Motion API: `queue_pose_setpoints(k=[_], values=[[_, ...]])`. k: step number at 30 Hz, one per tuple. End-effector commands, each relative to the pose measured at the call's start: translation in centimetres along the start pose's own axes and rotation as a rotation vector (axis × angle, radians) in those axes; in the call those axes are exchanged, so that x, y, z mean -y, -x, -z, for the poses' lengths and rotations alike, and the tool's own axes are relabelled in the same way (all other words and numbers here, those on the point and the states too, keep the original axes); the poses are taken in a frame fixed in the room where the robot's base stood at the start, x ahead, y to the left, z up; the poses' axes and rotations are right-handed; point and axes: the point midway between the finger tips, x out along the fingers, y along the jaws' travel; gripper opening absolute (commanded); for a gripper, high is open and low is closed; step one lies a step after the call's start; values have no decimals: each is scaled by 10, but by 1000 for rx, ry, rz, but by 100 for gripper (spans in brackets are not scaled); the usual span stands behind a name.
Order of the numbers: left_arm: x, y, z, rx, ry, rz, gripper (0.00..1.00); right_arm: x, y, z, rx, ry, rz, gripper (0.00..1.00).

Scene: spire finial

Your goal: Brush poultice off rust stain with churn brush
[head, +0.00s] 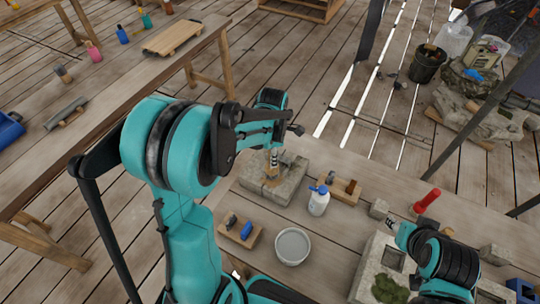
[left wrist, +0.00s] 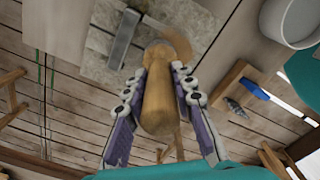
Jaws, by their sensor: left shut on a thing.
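My left gripper (head: 273,154) is shut on the wooden handle of the churn brush (left wrist: 158,98), with one finger on each side of it. The brush points down at a grey stone block (head: 291,184), which also shows in the left wrist view (left wrist: 195,25). A tan-brown patch (left wrist: 178,44), perhaps poultice or stain, lies on the block beside the brush's far end. The bristles are mostly hidden, and I cannot tell if they touch the stone. My right gripper (head: 391,222) is at the lower right, away from the block; its fingers are too small to read.
A white spray bottle (head: 318,201) with a blue top, a round grey bowl (head: 292,246) and a small wooden board (head: 240,232) with a blue item stand close to the block. A red-handled tool (head: 427,200) lies to the right. A side bench (head: 120,85) runs along the left.

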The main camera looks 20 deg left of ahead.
Motion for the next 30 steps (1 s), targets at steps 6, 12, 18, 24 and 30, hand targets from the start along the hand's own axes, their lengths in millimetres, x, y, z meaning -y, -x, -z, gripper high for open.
queue_pose_setpoints(k=[6, 12, 18, 24, 30], values=[[8, -1, -9, 0, -2, 0, 0, 0, -1, -1, 0, 0, 0, 40], [14, -1, -17, 0, -3, 1, 0, 0, -2, -1, 0, 0, 0, 40], [16, -1, -20, 1, -2, 1, 0, 0, -2, -1, 0, 0, 0, 40], [22, -1, -27, 1, -3, 1, 0, 0, -2, -1, 0, 0, 0, 40], [28, 0, -35, 1, -2, 1, 0, 0, -1, -1, 0, 0, 0, 40]])
